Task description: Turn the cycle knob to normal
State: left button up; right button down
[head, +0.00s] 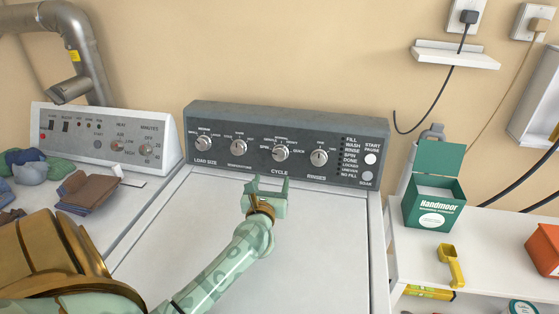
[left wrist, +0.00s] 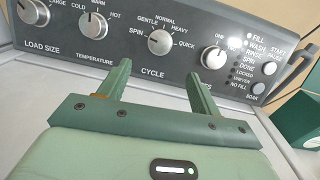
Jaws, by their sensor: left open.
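The cycle knob (head: 281,153) is a round silver dial on the dark panel of the washer, above the word CYCLE. It also shows in the left wrist view (left wrist: 160,42), with spin, gentle, normal, heavy and quick printed around it. Its pointer is too small to read surely. My left gripper (head: 268,184) is open and empty, below and in front of the panel. In the left wrist view its two green fingers (left wrist: 158,76) point up toward the panel, one on each side of the knob's line and apart from the knob. My right gripper is not in view.
The load size knob (head: 204,143), temperature knob (head: 238,147) and rinses knob (head: 319,157) share the panel. A dryer panel (head: 105,134) and folded clothes are at left. A green detergent box (head: 434,207) and yellow scoop (head: 451,265) stand on the right shelf. The washer lid is clear.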

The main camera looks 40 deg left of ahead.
aim_at(279, 156)
pick_arm(q)
jog(key=b+x, duration=0.2)
jog(key=x, duration=0.9)
jog(key=shift+w+f, duration=0.2)
jog(key=shift+w+a+r, duration=0.1)
jog(key=shift+w+a, duration=0.25)
jog(key=shift+w, duration=0.1)
jog(key=c, duration=1)
